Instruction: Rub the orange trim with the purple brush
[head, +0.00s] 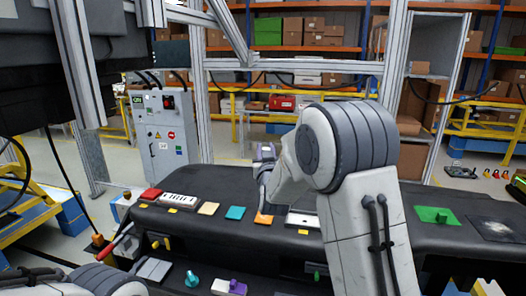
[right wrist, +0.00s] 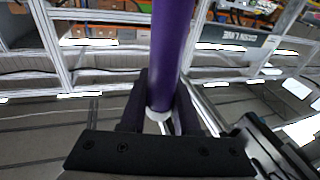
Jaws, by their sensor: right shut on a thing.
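In the right wrist view, my right gripper (right wrist: 160,115) is shut on the thick purple handle of the purple brush (right wrist: 172,50). In the head view, my right arm reaches over the dashboard and its hand end is close above the orange trim.
Beside the trim on the dashboard are a teal pad (head: 235,213), a tan pad (head: 208,208), a white slotted panel (head: 180,200) and a red pad (head: 151,194). A grey control cabinet (head: 165,130) and aluminium frame posts stand behind.

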